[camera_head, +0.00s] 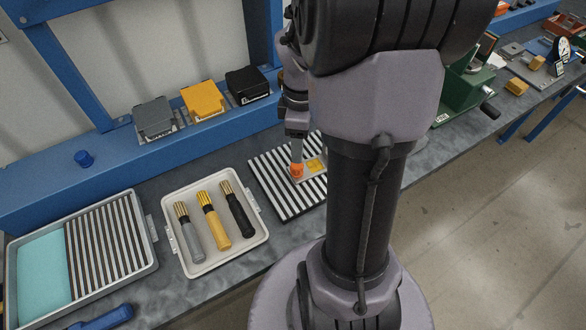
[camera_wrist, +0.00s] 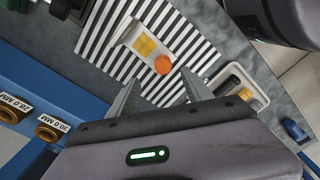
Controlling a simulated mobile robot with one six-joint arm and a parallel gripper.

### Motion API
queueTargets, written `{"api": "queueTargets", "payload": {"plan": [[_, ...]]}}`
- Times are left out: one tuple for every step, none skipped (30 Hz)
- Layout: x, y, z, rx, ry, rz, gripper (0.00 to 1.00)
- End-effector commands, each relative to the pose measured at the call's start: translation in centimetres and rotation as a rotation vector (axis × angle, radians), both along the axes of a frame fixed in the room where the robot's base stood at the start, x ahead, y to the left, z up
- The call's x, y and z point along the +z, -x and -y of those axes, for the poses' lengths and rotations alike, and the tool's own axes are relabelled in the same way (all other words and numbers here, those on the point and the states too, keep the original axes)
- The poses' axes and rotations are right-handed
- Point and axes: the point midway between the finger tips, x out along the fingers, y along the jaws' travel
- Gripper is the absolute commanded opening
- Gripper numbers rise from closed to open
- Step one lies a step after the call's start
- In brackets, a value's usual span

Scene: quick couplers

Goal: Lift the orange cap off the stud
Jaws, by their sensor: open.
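In the head view my arm hides part of the gripper, and contact cannot be told.
A white tray (camera_head: 173,222) with grey, yellow and black handled tools stands left of the striped plate. A grey bin (camera_head: 148,268) stands farther left. A green machine (camera_head: 462,95) is to the right. A blue rail (camera_head: 50,195) with boxes runs along the back.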

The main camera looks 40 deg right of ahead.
Motion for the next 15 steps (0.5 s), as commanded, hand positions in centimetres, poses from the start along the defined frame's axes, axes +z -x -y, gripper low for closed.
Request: {"api": "queueTargets", "payload": {"plan": [[-1.5, 0.0, -0.1, 0.000, -0.002, -0.001, 0.58], [-1.9, 0.0, -0.1, 0.000, -0.002, -0.001, 0.58], [-2.3, 0.0, -0.1, 0.000, -0.002, -0.001, 0.58], [-2.5, 0.0, -0.1, 0.000, -0.002, -0.001, 0.58], [-2.7, 0.0, -0.1, 0.000, -0.001, -0.001, 0.58], [-2.9, 0.0, -0.1, 0.000, -0.001, 0.001, 0.58], [-3.2, 0.0, -0.2, 0.000, -0.001, 0.001, 0.58], [-3.6, 0.0, -0.2, 0.000, -0.001, 0.001, 0.58], [-4.2, 0.0, -0.4, 0.000, 0.000, 0.000, 0.58], [-4.9, 0.0, -0.6, 0.000, -0.001, -0.001, 0.58], [-5.6, 0.0, -0.7, 0.001, -0.001, -0.001, 0.58], [-6.5, 0.0, -1.0, 0.001, -0.001, -0.001, 0.58], [-7.1, 0.0, -0.9, 0.000, -0.002, -0.001, 0.58], [-7.6, 0.0, -0.9, -0.001, -0.002, -0.001, 0.58], [-8.0, 0.0, -0.9, -0.001, -0.001, -0.001, 0.58]]}}
